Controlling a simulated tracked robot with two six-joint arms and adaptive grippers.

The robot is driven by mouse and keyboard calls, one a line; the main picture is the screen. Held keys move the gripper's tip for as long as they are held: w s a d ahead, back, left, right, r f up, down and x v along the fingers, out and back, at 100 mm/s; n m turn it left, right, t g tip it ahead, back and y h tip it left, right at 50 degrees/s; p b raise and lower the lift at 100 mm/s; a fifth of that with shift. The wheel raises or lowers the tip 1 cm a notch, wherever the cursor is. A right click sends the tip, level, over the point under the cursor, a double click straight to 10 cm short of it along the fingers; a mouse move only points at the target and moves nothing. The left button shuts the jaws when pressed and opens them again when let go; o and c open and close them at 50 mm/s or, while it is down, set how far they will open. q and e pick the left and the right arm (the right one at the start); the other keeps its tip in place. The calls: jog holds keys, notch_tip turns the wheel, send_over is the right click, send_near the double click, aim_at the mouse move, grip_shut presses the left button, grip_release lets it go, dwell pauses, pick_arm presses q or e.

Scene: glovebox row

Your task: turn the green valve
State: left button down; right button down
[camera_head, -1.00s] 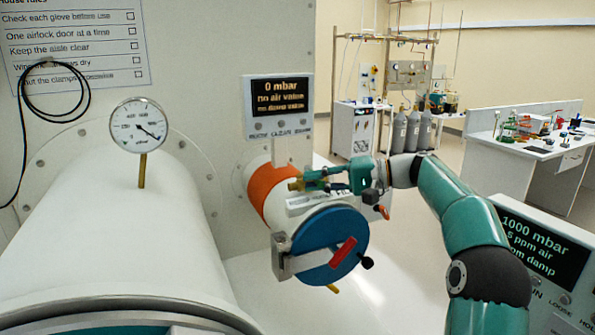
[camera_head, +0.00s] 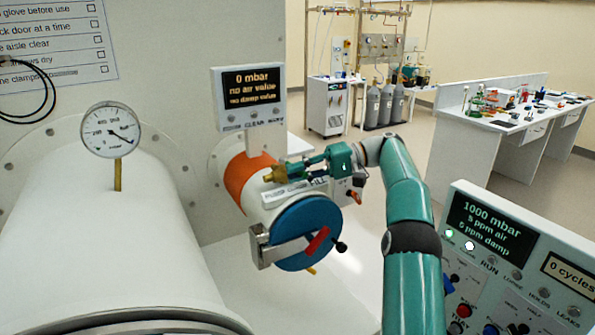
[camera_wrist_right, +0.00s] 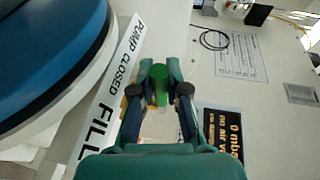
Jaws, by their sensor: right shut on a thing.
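The green valve handle (camera_wrist_right: 160,72) shows in the right wrist view, between the two fingers of my right gripper (camera_wrist_right: 160,93). The gripper is shut on it. In the head view my right gripper (camera_head: 296,171) reaches in from the right to the brass valve fitting (camera_head: 274,174) on top of the small airlock cylinder. The handle is hard to tell from the teal fingers there. A label strip (camera_wrist_right: 111,88) beside the valve reads "PUMP CLOSED FILL". My left gripper is not in view.
The small airlock has an orange band (camera_head: 239,178), a blue round door (camera_head: 293,219) and a display (camera_head: 252,87) reading 0 mbar. A large white cylinder with a gauge (camera_head: 110,130) stands left. A control panel (camera_head: 490,225) is at front right, close to my right arm.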

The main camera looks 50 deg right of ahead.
jog(key=c, duration=1.4)
grip_release()
jog(key=shift+d+f, duration=0.1)
jog(key=shift+d, duration=0.05)
jog(key=shift+w, duration=0.1)
